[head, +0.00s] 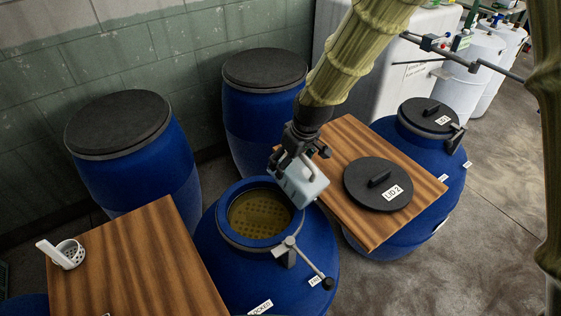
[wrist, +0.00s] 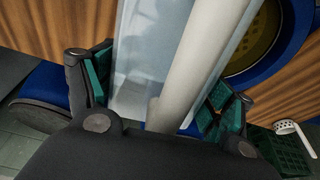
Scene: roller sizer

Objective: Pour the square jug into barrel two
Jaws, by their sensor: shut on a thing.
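My gripper (head: 295,160) is shut on the square jug (head: 304,183), a pale grey-blue, box-shaped vessel. The jug is tilted and held at the upper right rim of an open blue barrel (head: 207,243). In the wrist view the translucent jug (wrist: 135,60) sits between the green-padded fingers (wrist: 155,95). The open barrel shows murky yellow-brown liquid with a perforated pattern (head: 260,216). Its number label is too small to read surely. A dark lid marked LID 2 (head: 378,184) lies on the wooden board to the right. I cannot see any liquid stream.
A wooden board (head: 343,142) spans right of the open barrel; another board (head: 130,255) at left holds a white perforated cup with a handle (head: 69,254). A clamp lever (head: 306,264) sticks out from the barrel's front rim. Closed blue barrels (head: 140,160) stand behind.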

